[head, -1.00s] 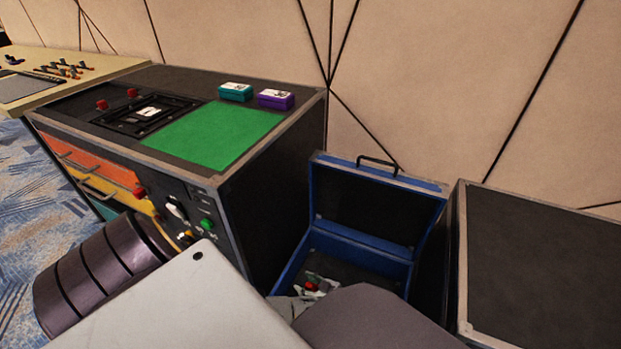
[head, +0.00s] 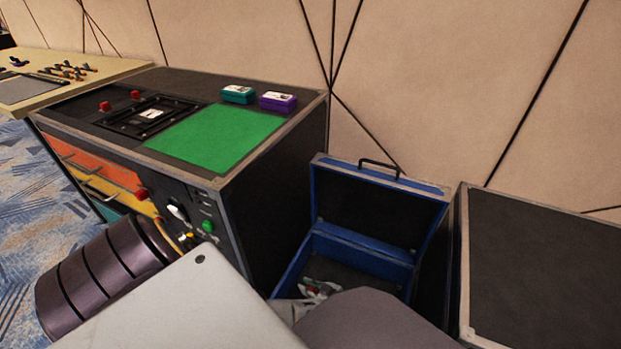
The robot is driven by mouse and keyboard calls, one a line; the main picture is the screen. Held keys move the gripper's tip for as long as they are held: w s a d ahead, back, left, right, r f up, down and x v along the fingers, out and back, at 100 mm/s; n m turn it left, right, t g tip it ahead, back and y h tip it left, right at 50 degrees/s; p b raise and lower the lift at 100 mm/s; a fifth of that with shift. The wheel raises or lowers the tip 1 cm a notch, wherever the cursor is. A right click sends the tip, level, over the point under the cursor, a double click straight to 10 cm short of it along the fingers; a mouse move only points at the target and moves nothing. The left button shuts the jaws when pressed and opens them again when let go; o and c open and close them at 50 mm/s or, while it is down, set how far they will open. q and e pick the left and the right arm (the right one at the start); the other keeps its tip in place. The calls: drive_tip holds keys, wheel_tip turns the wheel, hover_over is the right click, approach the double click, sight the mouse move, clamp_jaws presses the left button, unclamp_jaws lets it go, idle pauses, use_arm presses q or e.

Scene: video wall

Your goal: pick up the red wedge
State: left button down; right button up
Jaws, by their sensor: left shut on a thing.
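My left gripper (head: 318,289) is low inside the open blue case (head: 362,244), seen past my own arm. Its fingers are small in the picture and partly covered by the arm. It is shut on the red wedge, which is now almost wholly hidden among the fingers. My right gripper is not in view.
A black console (head: 270,187) with a green mat (head: 215,137) stands left of the case. A teal box (head: 238,94) and a purple box (head: 277,102) lie at its back edge. A black flight case (head: 545,265) stands close on the right. The case's raised lid (head: 375,205) is behind the gripper.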

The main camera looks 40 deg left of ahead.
use_arm(q)
drive_tip(key=shift+r, duration=0.1)
drive_tip(key=shift+r+p, duration=0.65)
drive_tip(key=shift+r, duration=0.2)
wheel_tip(320, 180, up, 5)
drive_tip(key=p, duration=0.3)
wheel_tip(320, 180, up, 2)
drive_tip(key=shift+r+p, duration=0.1)
drive_tip(key=shift+p, duration=0.65)
drive_tip(key=shift+r, duration=0.45)
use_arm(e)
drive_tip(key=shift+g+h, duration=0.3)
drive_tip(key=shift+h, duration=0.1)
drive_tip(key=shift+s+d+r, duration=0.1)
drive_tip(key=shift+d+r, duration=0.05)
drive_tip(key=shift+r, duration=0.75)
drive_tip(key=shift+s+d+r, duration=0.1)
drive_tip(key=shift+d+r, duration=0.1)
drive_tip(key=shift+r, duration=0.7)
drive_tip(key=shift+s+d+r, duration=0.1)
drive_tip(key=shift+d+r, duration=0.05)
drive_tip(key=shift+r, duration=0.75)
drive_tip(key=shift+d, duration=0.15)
